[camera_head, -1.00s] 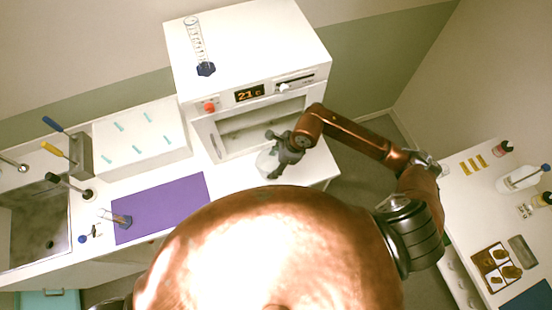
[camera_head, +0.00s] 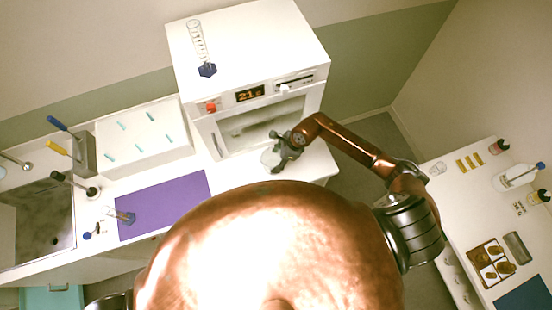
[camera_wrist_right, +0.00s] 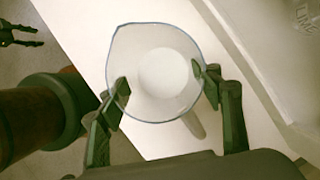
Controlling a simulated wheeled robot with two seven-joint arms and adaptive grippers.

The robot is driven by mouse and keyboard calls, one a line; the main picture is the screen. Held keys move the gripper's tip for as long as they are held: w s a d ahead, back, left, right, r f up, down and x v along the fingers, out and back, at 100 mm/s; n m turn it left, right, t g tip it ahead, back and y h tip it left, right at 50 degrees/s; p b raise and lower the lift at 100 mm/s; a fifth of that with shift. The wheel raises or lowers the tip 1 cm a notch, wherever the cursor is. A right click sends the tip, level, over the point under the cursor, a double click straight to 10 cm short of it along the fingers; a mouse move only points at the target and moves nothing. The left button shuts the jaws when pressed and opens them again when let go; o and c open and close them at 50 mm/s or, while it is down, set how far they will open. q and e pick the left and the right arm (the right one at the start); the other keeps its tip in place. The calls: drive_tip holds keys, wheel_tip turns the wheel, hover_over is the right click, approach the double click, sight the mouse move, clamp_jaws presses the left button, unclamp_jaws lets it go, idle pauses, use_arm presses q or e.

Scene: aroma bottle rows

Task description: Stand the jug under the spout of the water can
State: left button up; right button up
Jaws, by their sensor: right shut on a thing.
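The jug (camera_head: 270,158) is a clear, round vessel with a small pouring lip, in front of the white oven in the head view. In the right wrist view the jug (camera_wrist_right: 165,70) is seen from above, between the two fingers. My right gripper (camera_head: 278,152) is shut on it; its fingers (camera_wrist_right: 160,82) are at opposite sides of the wall. I cannot tell whether the jug touches the counter. A white vessel with a dark top (camera_head: 514,178) on the right-hand table may be the water can. My left gripper (camera_wrist_right: 38,37) shows dark, parted fingers in the wrist view.
The white oven (camera_head: 250,65) stands behind the jug, with a glass cylinder (camera_head: 198,45) on top. A purple mat (camera_head: 165,203), a flask (camera_head: 124,216) and a sink (camera_head: 40,225) are to the left. A floor gap separates the counter from the right-hand table (camera_head: 450,190).

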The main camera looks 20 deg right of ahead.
drive_tip(key=shift+f, duration=0.1)
drive_tip(key=o, duration=1.2)
